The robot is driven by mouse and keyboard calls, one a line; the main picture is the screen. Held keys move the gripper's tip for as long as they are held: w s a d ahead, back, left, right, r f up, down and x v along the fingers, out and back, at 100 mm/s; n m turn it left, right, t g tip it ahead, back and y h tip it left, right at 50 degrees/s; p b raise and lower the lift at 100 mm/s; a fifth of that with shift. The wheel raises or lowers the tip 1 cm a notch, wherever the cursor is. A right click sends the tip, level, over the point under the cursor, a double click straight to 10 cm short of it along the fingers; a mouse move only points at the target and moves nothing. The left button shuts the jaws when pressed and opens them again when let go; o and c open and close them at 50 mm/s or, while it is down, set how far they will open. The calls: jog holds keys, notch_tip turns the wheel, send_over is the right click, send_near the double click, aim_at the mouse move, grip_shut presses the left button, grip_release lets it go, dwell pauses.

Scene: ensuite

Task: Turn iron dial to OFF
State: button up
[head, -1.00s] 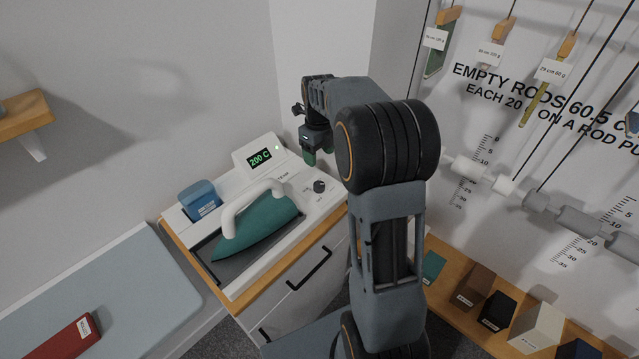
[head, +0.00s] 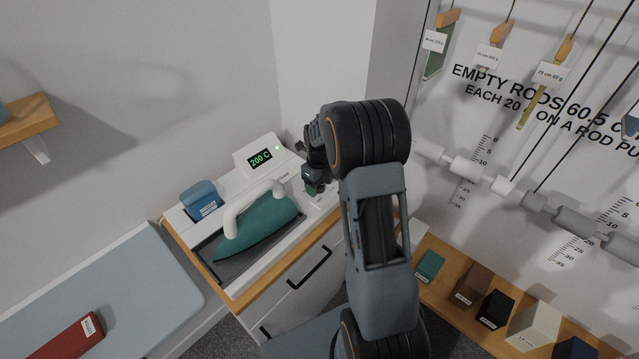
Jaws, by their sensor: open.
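The teal iron (head: 259,238) with a white handle rests on its dark plate in the white station on a cabinet. The station's display (head: 260,158) reads 200 C in green, with a small green light beside it. My gripper (head: 314,188) is low over the station's right part, to the right of the iron, pointing down. It is open. The dial is hidden behind my gripper, and I cannot tell whether the fingers are around it or above it.
A blue box (head: 201,199) stands at the station's left. The cabinet has drawers with dark handles (head: 309,269). A pale board (head: 110,300) with a red block (head: 70,342) lies at left. Several labelled blocks sit on a wooden shelf (head: 450,259) at right.

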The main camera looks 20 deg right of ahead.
jog(key=c, duration=0.9)
